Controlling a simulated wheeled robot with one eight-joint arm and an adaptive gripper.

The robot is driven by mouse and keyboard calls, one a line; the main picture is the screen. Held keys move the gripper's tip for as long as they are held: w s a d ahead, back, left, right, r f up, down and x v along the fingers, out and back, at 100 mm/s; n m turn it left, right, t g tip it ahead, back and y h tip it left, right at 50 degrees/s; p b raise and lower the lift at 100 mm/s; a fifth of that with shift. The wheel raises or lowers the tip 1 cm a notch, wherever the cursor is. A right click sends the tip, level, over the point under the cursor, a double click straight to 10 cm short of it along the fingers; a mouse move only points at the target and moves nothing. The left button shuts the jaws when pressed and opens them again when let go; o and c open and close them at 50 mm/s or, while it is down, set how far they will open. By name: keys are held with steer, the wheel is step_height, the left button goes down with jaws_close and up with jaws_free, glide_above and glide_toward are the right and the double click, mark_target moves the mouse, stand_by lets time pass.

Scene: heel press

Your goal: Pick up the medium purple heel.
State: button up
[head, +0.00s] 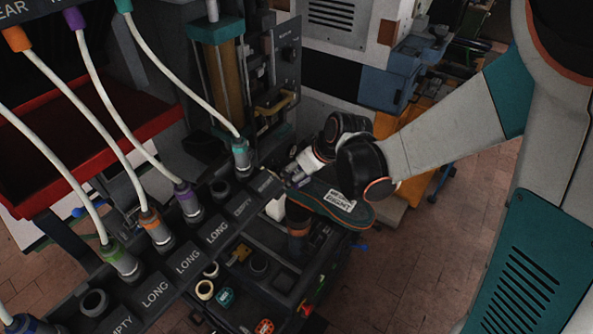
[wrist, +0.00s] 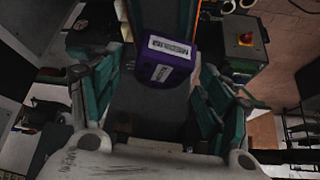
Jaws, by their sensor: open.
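In the head view my gripper (head: 298,172) is low beside the labelled bench, and I cannot make out the heel there.
A slanted rack (head: 188,262) with labelled sockets and hose plugs runs to the left. A press column (head: 228,80) stands behind. Tiled floor (head: 430,240) is free at right.

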steer(key=shift+f, duration=0.2)
steer(key=c, duration=1.2)
steer(key=shift+w+r, duration=0.1)
steer(key=shift+r, duration=0.05)
